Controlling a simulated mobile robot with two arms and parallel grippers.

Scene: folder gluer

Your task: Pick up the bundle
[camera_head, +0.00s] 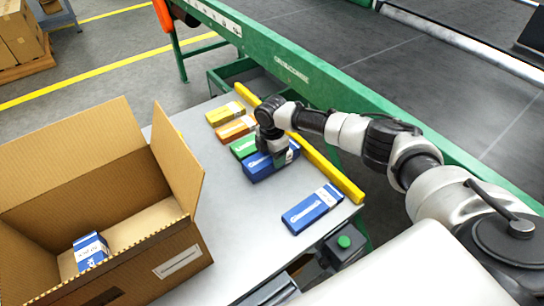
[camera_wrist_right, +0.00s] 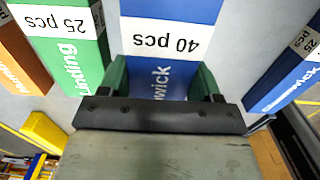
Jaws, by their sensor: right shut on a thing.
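A blue and white bundle (camera_head: 259,170) lies on the grey table, and its "40 pcs" label shows in the right wrist view (camera_wrist_right: 170,42). My right gripper (camera_head: 272,147) comes down on it from above. In the right wrist view its green-padded fingers (camera_wrist_right: 160,82) are shut on the two sides of the bundle. The bundle appears to be at table height; I cannot tell whether it touches the table. My left gripper is not in view.
Green (camera_head: 243,146), orange (camera_head: 236,128) and yellow (camera_head: 225,113) bundles lie beside the held one. Another blue bundle (camera_head: 312,208) lies to the right. An open cardboard box (camera_head: 185,245) at left holds a blue bundle (camera_head: 91,250). A yellow rail (camera_head: 330,175) edges the table (camera_head: 225,215).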

